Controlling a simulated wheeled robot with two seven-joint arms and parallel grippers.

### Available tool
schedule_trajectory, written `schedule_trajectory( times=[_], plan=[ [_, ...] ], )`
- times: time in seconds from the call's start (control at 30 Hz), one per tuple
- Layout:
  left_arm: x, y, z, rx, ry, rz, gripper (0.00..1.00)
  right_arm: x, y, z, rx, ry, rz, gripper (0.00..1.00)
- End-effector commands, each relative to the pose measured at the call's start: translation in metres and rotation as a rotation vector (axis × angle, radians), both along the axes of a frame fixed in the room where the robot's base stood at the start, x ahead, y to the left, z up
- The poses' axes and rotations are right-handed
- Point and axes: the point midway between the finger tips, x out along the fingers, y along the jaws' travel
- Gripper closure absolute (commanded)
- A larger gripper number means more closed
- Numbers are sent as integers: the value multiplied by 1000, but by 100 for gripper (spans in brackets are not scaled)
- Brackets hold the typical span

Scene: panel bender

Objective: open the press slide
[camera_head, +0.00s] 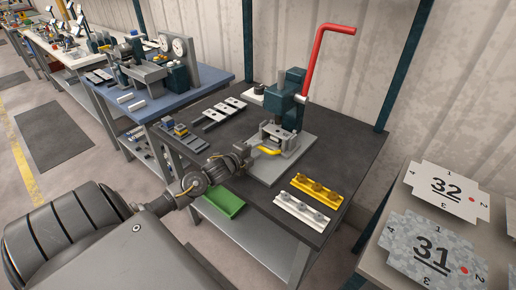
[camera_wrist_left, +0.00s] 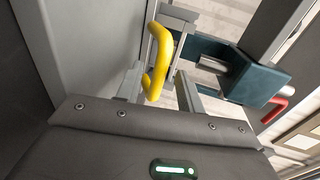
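The press (camera_head: 287,98) has a dark teal body, a red lever (camera_head: 320,62) and a grey base plate (camera_head: 264,174) on the dark bench. A yellow handle (camera_head: 271,151) sits at the front of the slide (camera_head: 277,137), low on the press. My left gripper (camera_head: 254,150) is at the handle's left end. In the left wrist view, the yellow handle (camera_wrist_left: 157,62) stands between the fingers of my left gripper (camera_wrist_left: 160,84). The fingers are apart, with a visible gap on the handle's right side. My right gripper is not in view.
Yellow (camera_head: 317,189) and white (camera_head: 301,212) fixture strips lie at the bench's front right. A green tray (camera_head: 223,203) is below the bench's front edge. Flat plates (camera_head: 224,110) lie behind left. Cards numbered 31 (camera_head: 432,247) and 32 (camera_head: 447,189) are on the right table.

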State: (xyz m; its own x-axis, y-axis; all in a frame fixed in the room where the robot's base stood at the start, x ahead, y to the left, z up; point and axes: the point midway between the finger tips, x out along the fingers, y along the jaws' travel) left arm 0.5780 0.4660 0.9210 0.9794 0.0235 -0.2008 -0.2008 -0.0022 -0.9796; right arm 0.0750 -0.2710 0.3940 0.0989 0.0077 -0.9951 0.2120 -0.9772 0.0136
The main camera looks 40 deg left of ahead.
Motion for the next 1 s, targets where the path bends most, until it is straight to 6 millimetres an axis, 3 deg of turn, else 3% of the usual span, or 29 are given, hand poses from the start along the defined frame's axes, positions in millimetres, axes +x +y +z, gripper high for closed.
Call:
schedule_trajectory(
  times=[0.13, 0.43, 0.73, 1.0],
  plan=[
    [10, -1, -1, -1, -1, -1, 62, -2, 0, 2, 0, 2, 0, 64],
    [12, -1, -2, 0, 0, -2, 62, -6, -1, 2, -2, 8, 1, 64],
    [12, -1, -2, 0, 0, -2, 100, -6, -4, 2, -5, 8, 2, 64],
    [11, -3, -2, 0, 1, -5, 100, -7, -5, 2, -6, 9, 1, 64]
  ],
)
